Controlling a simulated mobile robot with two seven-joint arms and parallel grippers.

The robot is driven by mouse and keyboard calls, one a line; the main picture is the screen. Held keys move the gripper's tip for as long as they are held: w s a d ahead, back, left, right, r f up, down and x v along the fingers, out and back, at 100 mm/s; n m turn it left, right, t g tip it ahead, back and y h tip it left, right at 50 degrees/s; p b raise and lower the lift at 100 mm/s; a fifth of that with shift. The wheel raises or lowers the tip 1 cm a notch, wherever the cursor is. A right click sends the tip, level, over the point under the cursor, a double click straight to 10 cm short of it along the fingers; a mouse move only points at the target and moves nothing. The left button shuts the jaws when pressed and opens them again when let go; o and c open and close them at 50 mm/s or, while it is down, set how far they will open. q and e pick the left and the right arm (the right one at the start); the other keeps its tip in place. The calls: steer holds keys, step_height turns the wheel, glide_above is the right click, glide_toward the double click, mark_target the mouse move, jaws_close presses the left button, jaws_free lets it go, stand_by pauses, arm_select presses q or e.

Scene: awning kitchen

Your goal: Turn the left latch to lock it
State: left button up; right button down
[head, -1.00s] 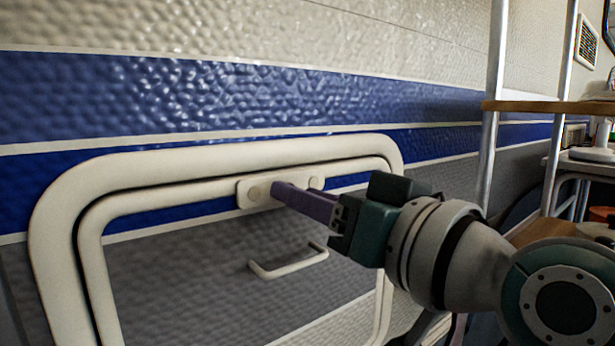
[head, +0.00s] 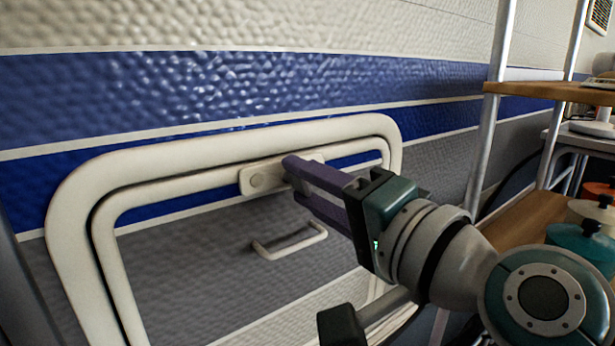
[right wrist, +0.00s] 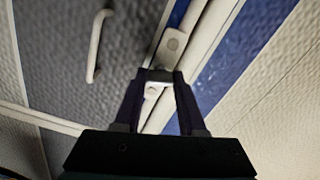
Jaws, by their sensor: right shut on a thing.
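The latch (head: 257,180) is a small cream plate with a round screw head, on the upper frame edge of a hatch (head: 72,205) in the wall. My right gripper (head: 292,176) reaches in from the right, its purple fingers at the latch's right half and covering part of it. The right wrist view also shows the latch (right wrist: 173,42), with its lower part between the fingertips of my right gripper (right wrist: 159,76). The fingers are shut on the latch. My left gripper is not in view.
A cream pull handle (head: 291,242) sits on the hatch panel below the latch. A shelf rack (head: 487,125) with metal posts and wooden shelves stands at the right. Pots with lids (head: 582,240) are on its lower shelf. The wall above the hatch is clear.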

steer(key=shift+m, duration=1.6)
steer(key=shift+c, duration=2.4)
jaws_free()
steer(key=p+v, duration=0.1)
steer(key=v, duration=0.9)
